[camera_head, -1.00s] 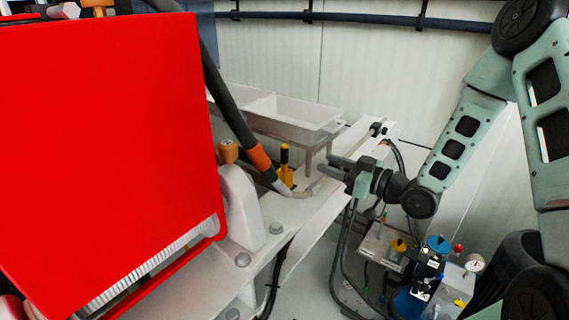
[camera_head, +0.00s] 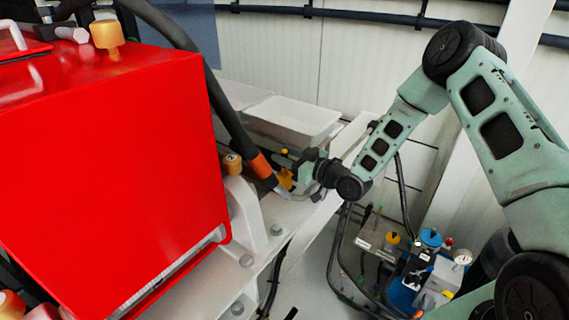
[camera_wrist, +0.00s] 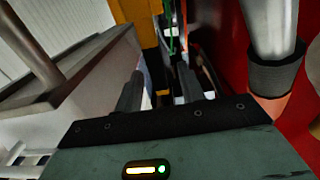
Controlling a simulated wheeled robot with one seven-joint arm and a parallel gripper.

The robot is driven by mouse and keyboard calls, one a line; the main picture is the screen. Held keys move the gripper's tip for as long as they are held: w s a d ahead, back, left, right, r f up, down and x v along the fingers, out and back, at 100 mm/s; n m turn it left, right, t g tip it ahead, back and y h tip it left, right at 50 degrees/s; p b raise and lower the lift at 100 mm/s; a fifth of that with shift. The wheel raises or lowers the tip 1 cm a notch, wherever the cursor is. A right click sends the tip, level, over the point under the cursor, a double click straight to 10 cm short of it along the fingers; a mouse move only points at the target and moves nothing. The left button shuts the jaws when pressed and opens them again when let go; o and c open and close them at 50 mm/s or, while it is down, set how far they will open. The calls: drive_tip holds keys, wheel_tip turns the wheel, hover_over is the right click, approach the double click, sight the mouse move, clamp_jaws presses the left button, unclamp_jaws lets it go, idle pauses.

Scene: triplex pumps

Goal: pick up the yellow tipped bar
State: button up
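The yellow tipped bar (camera_head: 284,152) is a short dark bar with a yellow top. It stands at a yellow holder (camera_head: 285,178) on the white frame, just right of the orange-banded hose. My gripper (camera_head: 297,164) is beside it on the right and hides much of its dark middle. In the wrist view, my gripper (camera_wrist: 160,88) has its two dark fingers apart, with a gap between them. A yellow upright part (camera_wrist: 150,40) shows just beyond the fingers; I cannot tell whether it is the bar or its holder. No grip on the bar is visible.
A black hose with an orange band (camera_head: 259,165) and a big red housing (camera_head: 110,170) stand close on the left. A white tray (camera_head: 295,120) is behind. Valves and gauges with a blue cap (camera_head: 431,238) are at the lower right.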

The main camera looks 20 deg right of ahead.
drive_tip(key=shift+w+a, duration=0.2)
drive_tip(key=shift+w, duration=0.05)
clamp_jaws()
drive_tip(key=shift+r, duration=0.15)
